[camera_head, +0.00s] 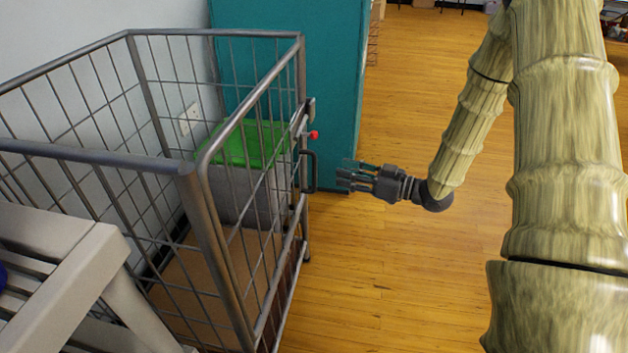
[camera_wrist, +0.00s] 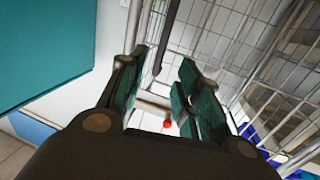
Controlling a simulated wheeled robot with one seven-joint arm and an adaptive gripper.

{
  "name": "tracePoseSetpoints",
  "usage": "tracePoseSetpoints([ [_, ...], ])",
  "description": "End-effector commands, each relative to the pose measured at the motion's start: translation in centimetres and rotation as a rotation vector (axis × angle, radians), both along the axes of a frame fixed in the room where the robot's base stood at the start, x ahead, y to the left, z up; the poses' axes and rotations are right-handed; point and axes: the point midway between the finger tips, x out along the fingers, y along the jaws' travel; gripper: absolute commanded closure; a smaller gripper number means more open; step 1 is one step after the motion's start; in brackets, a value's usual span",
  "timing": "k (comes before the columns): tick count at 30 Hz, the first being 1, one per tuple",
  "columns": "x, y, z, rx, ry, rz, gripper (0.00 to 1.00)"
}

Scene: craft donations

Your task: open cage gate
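A metal wire cage (camera_head: 190,172) stands at the left of the head view. Its gate (camera_head: 262,150) is the side facing my gripper, and it looks closed. A dark handle (camera_head: 311,171) stands out from the gate, with a latch with a red knob (camera_head: 314,135) above it. My gripper (camera_head: 345,174) is just right of the handle, apart from it, with its fingers pointing at the gate. In the wrist view the gripper (camera_wrist: 155,88) is open and empty. The handle (camera_wrist: 164,35) and the red knob (camera_wrist: 167,123) show between or near its fingers.
A grey box with a green top (camera_head: 250,145) sits inside the cage. A teal partition (camera_head: 340,80) stands behind the cage. A light grey bench (camera_head: 60,250) is at the front left. The wooden floor (camera_head: 400,270) right of the gate is clear.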

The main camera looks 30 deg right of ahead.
Motion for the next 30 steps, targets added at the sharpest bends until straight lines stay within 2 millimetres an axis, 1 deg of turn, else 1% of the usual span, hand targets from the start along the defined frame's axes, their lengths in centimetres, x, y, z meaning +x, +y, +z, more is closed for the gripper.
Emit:
tracePoseSetpoints([
  [1,-0.1,-0.3,-0.6,0.004,-0.015,0.008,0.66],
  [6,-0.3,-0.6,-0.4,0.010,-0.042,0.029,0.66],
  [11,0.2,-0.2,-0.4,0.011,-0.045,0.033,0.66],
  [14,1.0,0.6,-0.5,0.011,-0.045,0.033,0.66],
  [24,5.1,4.2,-0.6,0.010,-0.044,0.033,0.66],
  [30,6.9,5.8,-0.5,0.011,-0.044,0.032,0.66],
])
